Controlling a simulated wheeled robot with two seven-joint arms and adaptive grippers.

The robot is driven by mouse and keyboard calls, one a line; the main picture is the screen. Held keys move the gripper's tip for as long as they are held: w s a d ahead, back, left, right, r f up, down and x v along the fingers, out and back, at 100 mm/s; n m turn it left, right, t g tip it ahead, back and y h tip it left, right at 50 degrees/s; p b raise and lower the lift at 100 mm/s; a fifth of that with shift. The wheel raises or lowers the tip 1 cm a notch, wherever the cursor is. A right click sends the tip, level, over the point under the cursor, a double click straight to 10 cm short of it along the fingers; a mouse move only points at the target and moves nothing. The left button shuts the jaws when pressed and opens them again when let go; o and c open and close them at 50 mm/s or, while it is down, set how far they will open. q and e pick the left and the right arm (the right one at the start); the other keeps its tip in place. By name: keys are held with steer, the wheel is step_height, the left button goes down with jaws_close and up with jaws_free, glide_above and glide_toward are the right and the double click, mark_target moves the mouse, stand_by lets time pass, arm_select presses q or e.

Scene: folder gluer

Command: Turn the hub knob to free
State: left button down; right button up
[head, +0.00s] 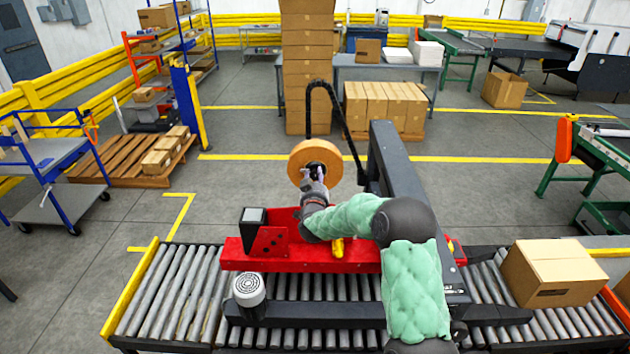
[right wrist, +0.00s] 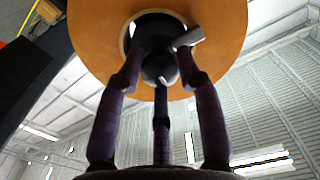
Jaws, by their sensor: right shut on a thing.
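The hub knob (right wrist: 160,62) is a dark round piece with a light grey lever (right wrist: 188,38), at the centre of an orange-brown tape roll (right wrist: 216,20) in the right wrist view. In the head view the tape roll (head: 328,152) stands upright above the red machine head (head: 300,262). My right gripper (head: 314,172) is at the front of the roll's hub and mostly hides the knob there. In the right wrist view its dark fingers (right wrist: 160,75) are closed around the knob. My left gripper is not in view.
A roller conveyor (head: 170,290) runs under the red head. A dark upright frame (head: 400,170) stands right of the roll, with a black curved hose (head: 335,95) behind it. A cardboard box (head: 553,273) sits on the conveyor at right.

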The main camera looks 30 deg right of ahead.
steer(key=m+b, duration=0.2)
steer(key=b, duration=0.1)
steer(key=m+b, duration=0.2)
steer(key=b, duration=0.1)
steer(key=m+b, duration=0.2)
steer(key=b, duration=0.2)
steer(key=shift+f, duration=0.35)
steer(key=m+b, duration=0.7)
steer(key=b, duration=0.1)
steer(key=shift+b, duration=0.3)
steer(key=shift+r+m+b, duration=0.15)
steer(key=shift+m+b, duration=1.6)
steer(key=shift+m, duration=0.45)
steer(key=o, duration=1.1)
steer(key=shift+r, duration=0.15)
steer(key=shift+o, duration=0.2)
steer(key=shift+s, duration=0.1)
steer(key=v, duration=1.2)
